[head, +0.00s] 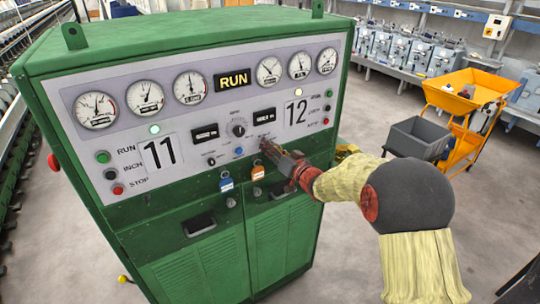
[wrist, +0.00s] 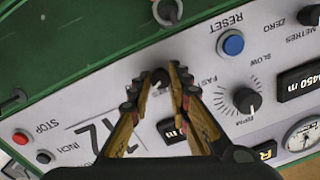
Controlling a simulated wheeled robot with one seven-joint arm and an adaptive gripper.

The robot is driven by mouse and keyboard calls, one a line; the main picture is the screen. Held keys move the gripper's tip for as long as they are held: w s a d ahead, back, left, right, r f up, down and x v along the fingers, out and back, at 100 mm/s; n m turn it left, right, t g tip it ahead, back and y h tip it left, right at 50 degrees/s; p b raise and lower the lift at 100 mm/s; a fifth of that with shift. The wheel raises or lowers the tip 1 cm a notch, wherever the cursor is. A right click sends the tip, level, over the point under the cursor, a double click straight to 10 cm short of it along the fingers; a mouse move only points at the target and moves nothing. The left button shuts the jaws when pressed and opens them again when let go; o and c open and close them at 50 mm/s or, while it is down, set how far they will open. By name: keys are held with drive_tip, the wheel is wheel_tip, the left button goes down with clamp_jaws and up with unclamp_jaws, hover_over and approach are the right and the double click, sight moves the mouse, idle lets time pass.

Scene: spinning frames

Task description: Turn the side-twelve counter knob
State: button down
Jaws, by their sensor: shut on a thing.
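The side-twelve counter knob (wrist: 158,77) is a small black knob on the grey panel, left of the RPM knob in the wrist view. My gripper (wrist: 157,83) has its two fingers on either side of it, closed on it. In the head view my gripper (head: 268,147) is against the panel below the side-twelve counter display (head: 264,115) and hides the knob. The large number 12 (head: 295,112) is just right of it. In the wrist view, my fingers partly hide the knob's label and display. The knob's pointer setting cannot be read.
Close by are the RPM knob (wrist: 247,101), the blue reset button (wrist: 232,42) and the side-eleven counter knob (head: 211,161). Tagged keys (head: 257,173) hang below the panel of the green cabinet (head: 190,265). An orange cart (head: 470,92) and grey bin (head: 418,138) stand right.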

drive_tip(key=n+h+b, duration=0.1)
drive_tip(key=n+b, duration=1.1)
drive_tip(key=b, duration=0.2)
drive_tip(key=shift+f, duration=0.1)
drive_tip(key=shift+n, duration=0.4)
drive_tip(key=c, duration=1.6)
unclamp_jaws()
drive_tip(key=shift+c, duration=0.2)
drive_tip(key=shift+s, duration=0.1)
drive_tip(key=v, duration=1.1)
drive_tip(key=shift+s+d, duration=0.2)
drive_tip(key=shift+s, duration=0.2)
